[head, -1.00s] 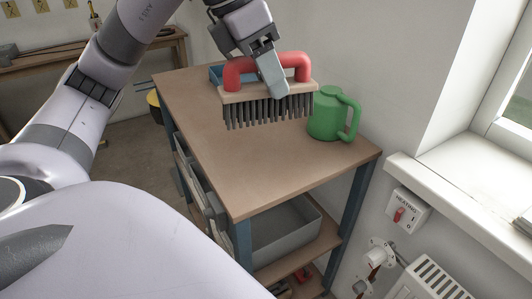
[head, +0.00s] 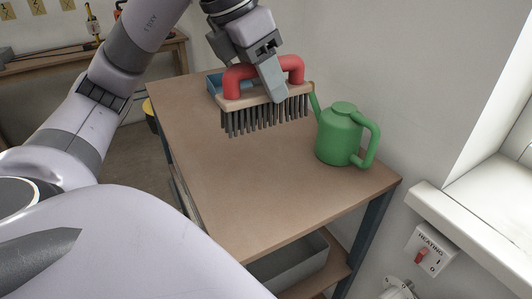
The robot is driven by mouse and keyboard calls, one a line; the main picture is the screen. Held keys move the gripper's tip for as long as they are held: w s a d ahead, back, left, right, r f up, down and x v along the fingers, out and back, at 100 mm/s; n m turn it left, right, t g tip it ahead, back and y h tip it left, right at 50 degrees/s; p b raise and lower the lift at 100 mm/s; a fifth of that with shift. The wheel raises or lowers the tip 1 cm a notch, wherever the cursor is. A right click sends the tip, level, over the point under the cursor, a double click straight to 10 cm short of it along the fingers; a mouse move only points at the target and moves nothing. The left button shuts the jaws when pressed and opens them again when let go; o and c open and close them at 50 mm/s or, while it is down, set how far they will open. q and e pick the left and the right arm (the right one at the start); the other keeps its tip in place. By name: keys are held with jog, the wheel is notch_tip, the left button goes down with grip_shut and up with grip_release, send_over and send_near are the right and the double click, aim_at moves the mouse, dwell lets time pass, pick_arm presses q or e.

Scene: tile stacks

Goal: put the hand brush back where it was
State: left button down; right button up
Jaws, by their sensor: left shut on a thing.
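The hand brush (head: 262,101) has a red arched handle, a pale wooden back and dark bristles pointing down. My left gripper (head: 272,88) is shut on its red handle. The brush shows over the far part of the brown table top (head: 240,190), and I cannot tell how far its bristles are above the surface. My right gripper is not in view.
A green watering can (head: 341,135) stands on the table, right of the brush. A blue tray (head: 215,84) is partly hidden behind the brush. A grey bin (head: 290,268) sits on the lower shelf. The table's middle and front are clear.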

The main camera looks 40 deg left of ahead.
pick_arm(q)
jog(key=shift+f+b, duration=2.95)
jog(key=shift+f, duration=5.45)
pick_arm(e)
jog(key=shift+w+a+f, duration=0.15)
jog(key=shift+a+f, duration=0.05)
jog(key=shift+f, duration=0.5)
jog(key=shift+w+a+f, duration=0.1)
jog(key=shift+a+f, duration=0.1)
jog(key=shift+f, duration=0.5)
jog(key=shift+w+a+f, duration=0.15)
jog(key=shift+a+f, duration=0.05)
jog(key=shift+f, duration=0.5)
pick_arm(q)
jog(key=shift+f, duration=0.1)
jog(key=c, duration=0.6)
grip_release()
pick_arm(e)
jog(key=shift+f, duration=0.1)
